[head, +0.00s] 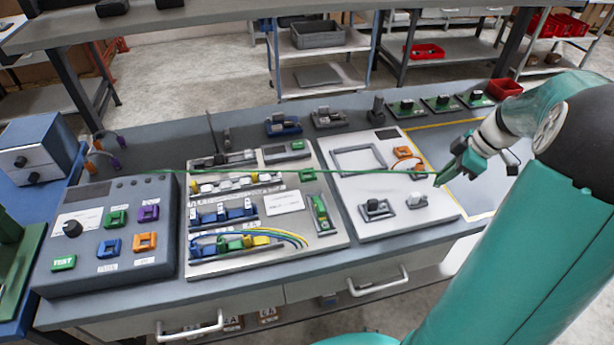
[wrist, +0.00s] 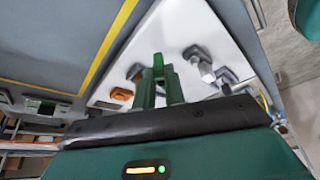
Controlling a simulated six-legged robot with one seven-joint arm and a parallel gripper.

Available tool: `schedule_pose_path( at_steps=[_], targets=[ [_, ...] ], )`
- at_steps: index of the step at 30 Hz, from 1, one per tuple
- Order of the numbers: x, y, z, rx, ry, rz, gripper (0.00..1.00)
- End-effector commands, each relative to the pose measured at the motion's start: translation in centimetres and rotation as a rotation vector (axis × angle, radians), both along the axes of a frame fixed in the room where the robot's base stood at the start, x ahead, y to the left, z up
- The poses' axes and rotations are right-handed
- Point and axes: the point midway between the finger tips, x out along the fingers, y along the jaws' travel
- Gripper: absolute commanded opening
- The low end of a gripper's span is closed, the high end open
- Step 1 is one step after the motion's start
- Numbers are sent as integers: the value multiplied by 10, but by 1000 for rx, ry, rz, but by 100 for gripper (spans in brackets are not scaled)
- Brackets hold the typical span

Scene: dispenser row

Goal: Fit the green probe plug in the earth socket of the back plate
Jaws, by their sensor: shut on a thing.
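My gripper (head: 449,172) is above the right edge of the white plate. It is shut on the green probe plug (head: 438,181), which is small and partly hidden by the fingers. A thin green lead runs from the plug leftward across the bench to the tester box. In the wrist view the green plug (wrist: 158,67) shows between the fingers (wrist: 159,88). The grey back plate (head: 336,240) with terminal rows lies mid-bench, left of the gripper. A green square socket (head: 307,175) is at its upper right; its label is not legible. The plug is well apart from it.
The tester box (head: 70,270) with coloured sockets stands at left. Purple and orange probes (head: 120,141) hang behind it. A green block (head: 320,213) stands near the green socket.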

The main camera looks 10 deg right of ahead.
Motion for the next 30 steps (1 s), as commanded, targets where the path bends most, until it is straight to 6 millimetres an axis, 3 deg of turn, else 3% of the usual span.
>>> schedule_pose_path(
  at_steps=[30],
  targets=[
    [14, 28, 0, -10, -1, 53, 0]
  ],
)
